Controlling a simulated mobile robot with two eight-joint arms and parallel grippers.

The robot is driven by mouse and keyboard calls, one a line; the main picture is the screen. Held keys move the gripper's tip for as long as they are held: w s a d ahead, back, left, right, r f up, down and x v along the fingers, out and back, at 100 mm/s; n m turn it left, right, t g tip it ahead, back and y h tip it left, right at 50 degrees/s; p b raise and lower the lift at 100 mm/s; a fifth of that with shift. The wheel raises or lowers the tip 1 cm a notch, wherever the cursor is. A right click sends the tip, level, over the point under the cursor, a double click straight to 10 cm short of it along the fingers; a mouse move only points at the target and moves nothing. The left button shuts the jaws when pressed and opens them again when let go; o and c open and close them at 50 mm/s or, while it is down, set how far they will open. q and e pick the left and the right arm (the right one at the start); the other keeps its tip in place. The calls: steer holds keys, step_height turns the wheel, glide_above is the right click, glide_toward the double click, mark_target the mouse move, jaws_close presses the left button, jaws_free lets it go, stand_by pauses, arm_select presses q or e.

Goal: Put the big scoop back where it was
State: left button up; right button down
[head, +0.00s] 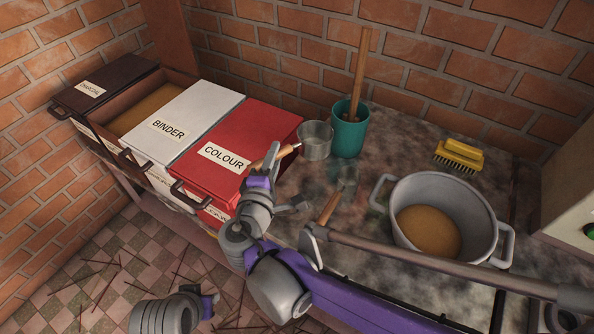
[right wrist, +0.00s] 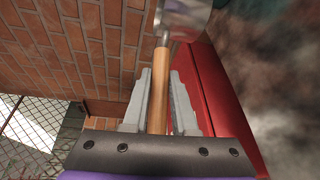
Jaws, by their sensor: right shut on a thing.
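The big scoop, a metal cup (head: 315,142) with a wooden handle (head: 284,152), is held in the air near the right edge of the red COLOUR bin (head: 240,148). My right gripper (head: 264,166) is shut on its handle. In the right wrist view, the handle (right wrist: 159,85) runs between both fingers, with the metal cup (right wrist: 183,18) beyond them. A smaller scoop, with a wooden handle (head: 328,207) and a metal cup (head: 347,178), lies on the worktop. My left gripper (head: 210,304) is low at the bottom left, over the floor; its fingers are unclear.
A teal cup (head: 349,135) with a wooden rod stands behind the held scoop. A grey pot (head: 440,190) with brown contents and a yellow brush (head: 459,155) are at right. The white BINDER bin (head: 190,112) is shut; an open bin (head: 140,108) holds brown powder.

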step_height(320, 180, down, 4)
steer(key=shift+s+f+b, duration=0.1)
steer(key=shift+f+b, duration=0.05)
steer(key=shift+b, duration=0.4)
steer(key=shift+f+b, duration=0.7)
steer(key=shift+f, duration=1.25)
steer(key=c, duration=1.1)
jaws_free()
steer(key=shift+f, duration=0.1)
steer(key=shift+c, duration=0.2)
steer(key=o, duration=0.4)
steer(key=shift+o, duration=0.2)
